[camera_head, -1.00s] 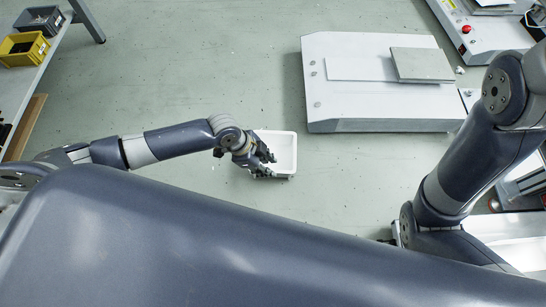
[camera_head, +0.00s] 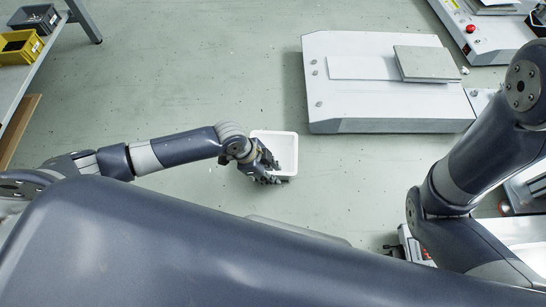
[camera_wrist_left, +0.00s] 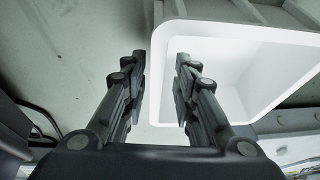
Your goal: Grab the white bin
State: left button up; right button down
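The white bin (camera_head: 288,139) is an open, rounded rectangular tub in the middle of the head view. My left gripper (camera_head: 272,168) is at its lower left side and covers part of it. In the left wrist view the bin (camera_wrist_left: 255,35) fills the upper right. There my left gripper (camera_wrist_left: 160,60) has its two fingers apart, with the bin's near wall edge between them: one finger is outside, the other over the inside. A gap shows beside the wall, so it is not clamped. What the bin rests on cannot be told. My right gripper is hidden.
A low grey-white machine (camera_head: 340,105) with a flat plate (camera_head: 424,63) stands to the bin's upper right. A shelf table at the left holds a yellow box (camera_head: 18,48) and a dark box (camera_head: 36,18). The green floor (camera_head: 200,70) between is open.

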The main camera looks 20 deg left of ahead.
pick_arm(q)
jog(key=shift+f, duration=0.2)
dwell(0.3)
grip_shut()
